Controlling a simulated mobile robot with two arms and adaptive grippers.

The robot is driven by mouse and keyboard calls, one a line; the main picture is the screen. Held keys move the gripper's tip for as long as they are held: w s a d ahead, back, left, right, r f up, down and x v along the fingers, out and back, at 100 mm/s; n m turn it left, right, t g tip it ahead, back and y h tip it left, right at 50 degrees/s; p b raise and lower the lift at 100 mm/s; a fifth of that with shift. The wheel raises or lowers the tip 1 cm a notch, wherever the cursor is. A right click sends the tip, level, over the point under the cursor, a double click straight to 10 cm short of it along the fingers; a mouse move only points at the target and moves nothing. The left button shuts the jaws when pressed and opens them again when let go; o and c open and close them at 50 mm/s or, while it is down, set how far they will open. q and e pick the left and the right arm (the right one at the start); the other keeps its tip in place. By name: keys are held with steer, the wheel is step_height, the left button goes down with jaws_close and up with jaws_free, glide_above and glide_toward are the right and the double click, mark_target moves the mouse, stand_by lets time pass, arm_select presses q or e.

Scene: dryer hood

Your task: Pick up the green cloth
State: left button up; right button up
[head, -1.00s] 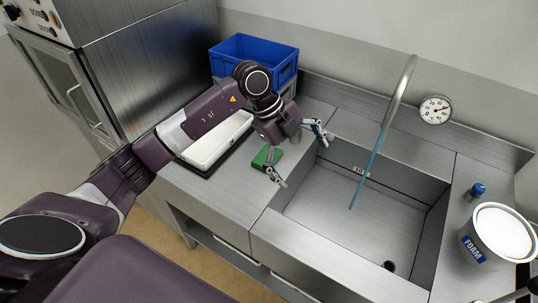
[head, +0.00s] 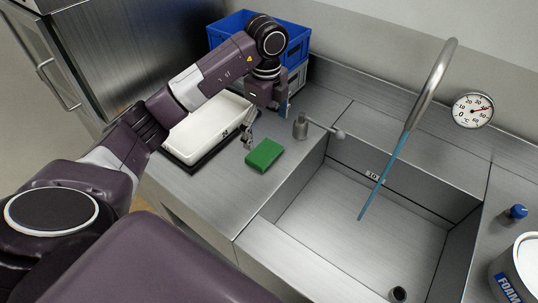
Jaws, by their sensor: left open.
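The green cloth (head: 264,155) is a small folded block lying on the steel counter, left of the sink. My left gripper (head: 266,127) is open and points down just behind the cloth, with its fingers spread and nothing between them. One finger hangs close to the cloth's back left corner in the picture; whether it touches the cloth I cannot tell. My right gripper is not in view.
A white tray (head: 196,135) on a dark base lies left of the cloth, and a blue crate (head: 232,27) stands behind. A metal tap lever (head: 301,126) stands close right of the gripper. A foam tub (head: 515,270) is at right.

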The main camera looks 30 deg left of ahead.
mark_target(267, 153)
arm_select(q)
steer(key=shift+w+f, duration=0.35)
steer(key=shift+f, duration=0.3)
steer(key=shift+w+f, duration=0.2)
steer(key=shift+f, duration=0.6)
steer(key=shift+s+f+p, duration=0.35)
steer(key=shift+f+p, duration=0.3)
step_height(267, 153, down, 4)
steer(key=shift+r+p, duration=0.15)
steer(key=shift+p, duration=0.65)
steer(key=shift+f, duration=0.45)
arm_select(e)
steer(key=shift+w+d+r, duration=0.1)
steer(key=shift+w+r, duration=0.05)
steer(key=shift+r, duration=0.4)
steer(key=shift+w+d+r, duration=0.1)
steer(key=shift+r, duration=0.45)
arm_select(q)
steer(key=shift+c, duration=0.3)
